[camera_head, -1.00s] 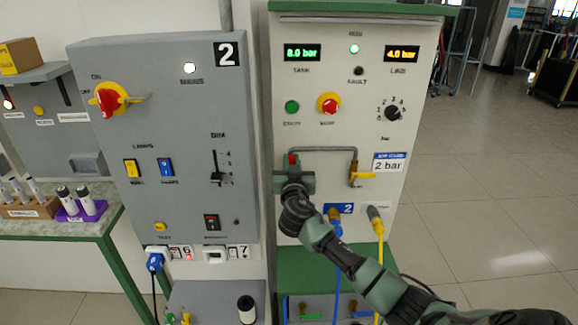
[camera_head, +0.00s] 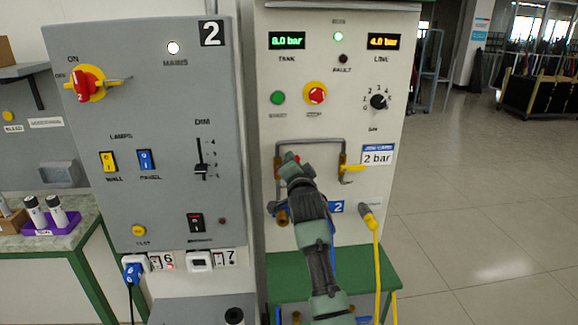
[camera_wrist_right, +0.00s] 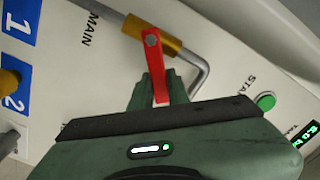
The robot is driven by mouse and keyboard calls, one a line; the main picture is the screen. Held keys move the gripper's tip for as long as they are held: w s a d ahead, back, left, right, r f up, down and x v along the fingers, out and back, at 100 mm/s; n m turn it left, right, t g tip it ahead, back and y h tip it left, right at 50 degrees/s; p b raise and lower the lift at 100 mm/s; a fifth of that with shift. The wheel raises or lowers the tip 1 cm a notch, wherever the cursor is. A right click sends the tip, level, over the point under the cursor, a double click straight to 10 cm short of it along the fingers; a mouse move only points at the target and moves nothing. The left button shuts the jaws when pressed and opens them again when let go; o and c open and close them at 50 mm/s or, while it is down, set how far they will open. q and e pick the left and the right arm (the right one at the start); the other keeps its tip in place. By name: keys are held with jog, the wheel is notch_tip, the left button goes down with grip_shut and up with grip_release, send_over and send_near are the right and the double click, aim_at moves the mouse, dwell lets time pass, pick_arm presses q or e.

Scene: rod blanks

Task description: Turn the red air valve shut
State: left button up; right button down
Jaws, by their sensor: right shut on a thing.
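The red air valve's lever (camera_wrist_right: 155,68) shows in the right wrist view, pivoted on a brass valve body (camera_wrist_right: 152,36) in a grey pipe. The lever lies at a steep angle across the pipe. My right gripper (camera_wrist_right: 161,92) is shut on the lever's free end; its green fingers hide that end. In the head view only a bit of the red lever (camera_head: 291,157) shows above my right gripper (camera_head: 287,166), at the left leg of the pipe loop. My left gripper is not in view.
A yellow-handled valve (camera_head: 352,168) sits on the pipe's right leg. A yellow hose plug (camera_head: 368,214) is right of my arm. A red stop button (camera_head: 316,95) and displays are above. A green-edged bench (camera_head: 385,265) stands below. Open floor lies to the right.

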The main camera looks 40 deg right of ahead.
jog(key=m, duration=0.1)
jog(key=f+m, duration=0.1)
jog(key=m, duration=0.1)
jog(key=shift+s+d+f, duration=0.2)
jog(key=shift+s+d+f+m, duration=0.1)
jog(key=shift+f+m, duration=0.45)
jog(key=shift+m, duration=0.6)
jog(key=shift+d+f+m, duration=0.1)
jog(key=shift+f+m, duration=0.4)
jog(key=shift+m, duration=0.65)
jog(key=c, duration=1.4)
grip_release()
jog(key=shift+o, duration=0.2)
